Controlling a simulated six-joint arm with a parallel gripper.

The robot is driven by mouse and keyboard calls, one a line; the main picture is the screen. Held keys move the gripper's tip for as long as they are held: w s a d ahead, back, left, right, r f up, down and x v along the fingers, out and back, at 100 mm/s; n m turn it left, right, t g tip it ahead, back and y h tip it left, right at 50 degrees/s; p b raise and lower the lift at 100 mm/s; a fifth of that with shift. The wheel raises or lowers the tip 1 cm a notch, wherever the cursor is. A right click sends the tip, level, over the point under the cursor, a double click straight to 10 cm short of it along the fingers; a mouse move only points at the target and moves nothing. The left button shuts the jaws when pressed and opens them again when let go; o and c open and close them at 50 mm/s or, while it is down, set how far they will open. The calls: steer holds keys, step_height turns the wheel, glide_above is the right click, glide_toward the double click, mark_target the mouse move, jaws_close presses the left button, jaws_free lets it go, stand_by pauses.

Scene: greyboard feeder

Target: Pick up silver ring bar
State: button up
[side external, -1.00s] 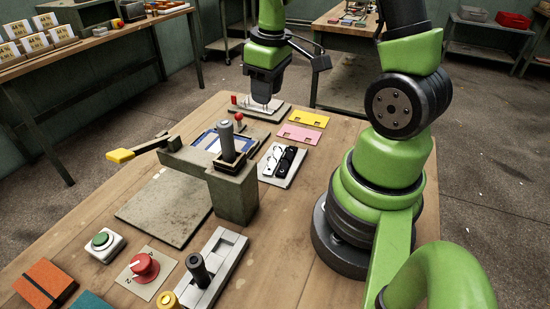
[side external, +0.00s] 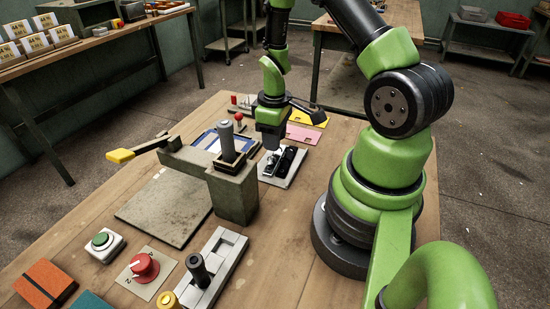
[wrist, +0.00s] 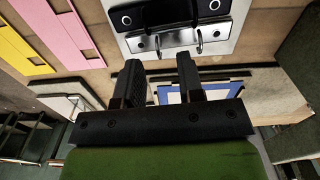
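The silver ring bar (wrist: 178,38) lies on a pale tray (wrist: 228,42) and has upright rings, seen in the wrist view. A black bar with rings (wrist: 160,13) lies parallel to it on the same tray. In the side view the silver bar is partly hidden by my gripper (side external: 271,150), which hangs over that end of the tray. In the wrist view my gripper (wrist: 158,60) has its two dark fingers apart with nothing between them. The silver bar is just beyond the fingertips. Contact cannot be judged.
Pink (side external: 304,133) and yellow (side external: 306,116) boards lie behind the tray. A grey press-like fixture (side external: 233,193) with a dark upright handle stands close to its left. A blue-edged sheet (side external: 207,140) lies behind the fixture. Bare wood (side external: 283,225) is in front of the tray.

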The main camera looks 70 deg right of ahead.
steer(key=shift+f, duration=0.85)
steer(key=shift+c, duration=0.2)
jaws_close()
